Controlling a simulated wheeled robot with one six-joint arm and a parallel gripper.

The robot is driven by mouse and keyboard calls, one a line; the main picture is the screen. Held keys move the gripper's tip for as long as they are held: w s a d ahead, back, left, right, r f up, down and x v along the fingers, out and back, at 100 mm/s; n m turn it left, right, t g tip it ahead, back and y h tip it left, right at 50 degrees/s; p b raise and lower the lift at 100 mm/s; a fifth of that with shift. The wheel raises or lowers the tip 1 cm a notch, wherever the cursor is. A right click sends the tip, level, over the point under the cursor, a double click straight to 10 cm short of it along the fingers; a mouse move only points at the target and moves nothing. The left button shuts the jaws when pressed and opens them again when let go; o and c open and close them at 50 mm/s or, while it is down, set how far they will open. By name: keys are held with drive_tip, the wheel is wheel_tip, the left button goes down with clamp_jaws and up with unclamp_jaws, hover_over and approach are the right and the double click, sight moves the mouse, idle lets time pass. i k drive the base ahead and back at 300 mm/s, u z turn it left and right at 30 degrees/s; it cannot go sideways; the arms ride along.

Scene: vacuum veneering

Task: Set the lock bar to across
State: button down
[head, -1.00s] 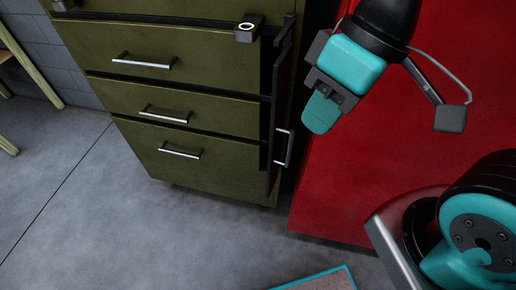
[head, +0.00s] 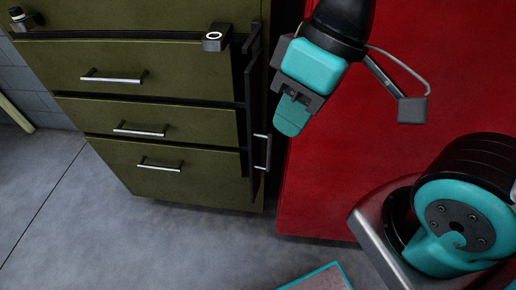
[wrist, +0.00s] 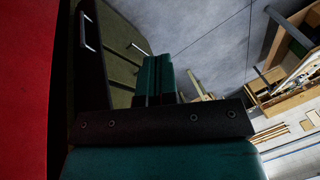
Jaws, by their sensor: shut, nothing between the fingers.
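The lock bar (head: 252,110) is a long dark upright bar at the right front edge of the olive drawer cabinet (head: 190,65). It stands along the edge, to the right of the drawer fronts, and carries a pale-and-dark handle (head: 262,152) low down. In the wrist view the dark bar (wrist: 92,70) shows at the upper left, with a light handle (wrist: 87,32). My gripper (head: 291,120) has teal fingers pointing down, closed together and empty. It appears just right of the bar in the head view; its fingers also show in the wrist view (wrist: 155,75). I see no contact with the bar.
A dark block with a white ring (head: 216,38) sits at the cabinet's upper right, and a dark knob (head: 22,18) at upper left. Drawer handles (head: 112,76) stick out. A red surface (head: 330,170) stands behind my arm. Grey floor (head: 180,240) is open in front.

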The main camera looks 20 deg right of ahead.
sight(253, 73)
drive_tip(key=u, duration=0.55)
drive_tip(key=k, duration=1.2)
drive_tip(key=z, duration=0.4)
drive_tip(key=i, duration=0.7)
drive_tip(key=z, duration=0.5)
